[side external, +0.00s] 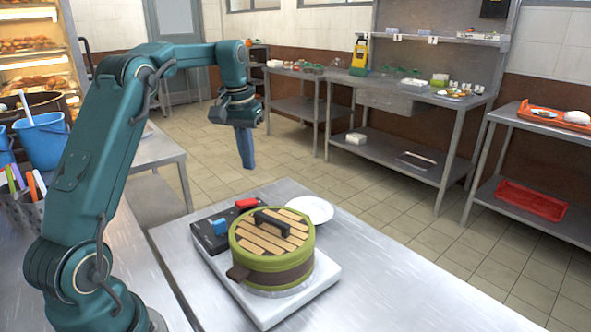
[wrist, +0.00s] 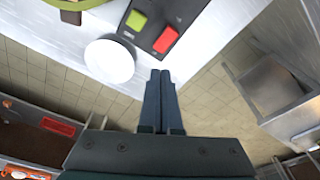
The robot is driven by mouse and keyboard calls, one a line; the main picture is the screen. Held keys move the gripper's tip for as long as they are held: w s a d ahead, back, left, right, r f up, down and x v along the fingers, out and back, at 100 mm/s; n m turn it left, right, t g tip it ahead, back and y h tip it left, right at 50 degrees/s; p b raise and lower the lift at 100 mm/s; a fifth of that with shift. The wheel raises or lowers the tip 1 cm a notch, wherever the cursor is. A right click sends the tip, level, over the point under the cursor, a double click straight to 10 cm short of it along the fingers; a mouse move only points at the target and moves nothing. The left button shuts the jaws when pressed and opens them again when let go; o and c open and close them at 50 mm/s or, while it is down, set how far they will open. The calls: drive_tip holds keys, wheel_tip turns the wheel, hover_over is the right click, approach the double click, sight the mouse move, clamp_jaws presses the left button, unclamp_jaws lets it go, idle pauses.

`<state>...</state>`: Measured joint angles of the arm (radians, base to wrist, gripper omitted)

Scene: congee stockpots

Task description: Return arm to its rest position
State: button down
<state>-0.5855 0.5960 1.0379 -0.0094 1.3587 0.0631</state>
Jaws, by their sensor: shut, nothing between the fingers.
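My arm (side external: 90,170) is teal and rises from the left, reaching over to the right in the side external view. My gripper (side external: 248,166) hangs pointing down, high and just beyond the far edge of the metal table. In the wrist view its two fingers (wrist: 160,74) lie side by side, shut and empty. It touches nothing. A green pot (side external: 272,250) with a slatted wooden lid and black handle sits on a white-based cooker (side external: 317,291), well below my gripper. Only the pot's edge shows in the wrist view.
A white plate (side external: 308,210) lies beside the pot. The table (side external: 420,290) is clear at the right. A blue bucket (side external: 43,138) stands left.

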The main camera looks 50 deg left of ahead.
drive_tip(key=s+d+r+m+t, duration=0.1)
drive_tip(key=s+d+r+m, duration=0.15)
drive_tip(key=d+r, duration=0.4)
drive_tip(key=s+d+r+m+t, duration=0.2)
drive_tip(key=s+d+r, duration=0.15)
drive_tip(key=d, duration=0.55)
drive_tip(key=s+d+f, duration=0.2)
drive_tip(key=s+f, duration=0.2)
drive_tip(key=s, duration=0.1)
drive_tip(key=s+d+f+m+t, duration=0.1)
drive_tip(key=s+d+f, duration=0.2)
drive_tip(key=s+f, duration=0.2)
drive_tip(key=shift+s+d+f+h, duration=0.15)
drive_tip(key=shift+s+d+h, duration=0.2)
drive_tip(key=shift+s, duration=0.45)
drive_tip(key=shift+m, duration=0.25)
